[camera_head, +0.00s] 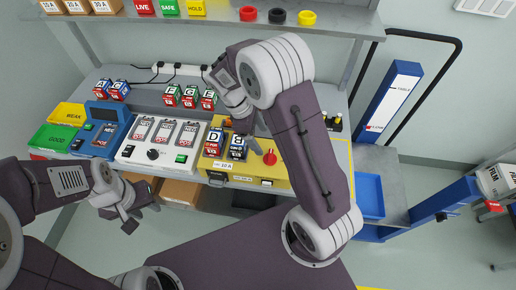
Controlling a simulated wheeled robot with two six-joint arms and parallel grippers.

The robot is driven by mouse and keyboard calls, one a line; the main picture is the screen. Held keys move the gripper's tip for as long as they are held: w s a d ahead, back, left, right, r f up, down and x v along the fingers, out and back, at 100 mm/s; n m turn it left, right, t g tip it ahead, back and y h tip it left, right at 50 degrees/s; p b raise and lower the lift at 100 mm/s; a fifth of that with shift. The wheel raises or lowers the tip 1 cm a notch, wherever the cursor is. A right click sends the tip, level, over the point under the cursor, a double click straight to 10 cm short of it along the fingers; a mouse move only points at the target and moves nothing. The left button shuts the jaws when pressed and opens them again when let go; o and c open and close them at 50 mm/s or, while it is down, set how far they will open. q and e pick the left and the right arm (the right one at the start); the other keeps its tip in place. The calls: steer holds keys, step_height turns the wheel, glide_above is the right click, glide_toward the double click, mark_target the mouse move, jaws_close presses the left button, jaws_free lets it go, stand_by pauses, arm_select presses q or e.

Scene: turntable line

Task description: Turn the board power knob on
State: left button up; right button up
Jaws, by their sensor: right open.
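A white panel (126,153) with meters and a black knob (152,154) stands left of the board. Blocks F, C and E stand behind. A shelf (330,20) overhangs the back.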

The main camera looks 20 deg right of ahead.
mark_target(270, 155)
steer(key=x, duration=0.9)
steer(key=shift+s+a+f, duration=0.1)
steer(key=shift+s+f, duration=0.05)
steer(key=shift+s, duration=0.15)
steer(key=shift+p, duration=0.3)
steer(key=c, duration=1.4)
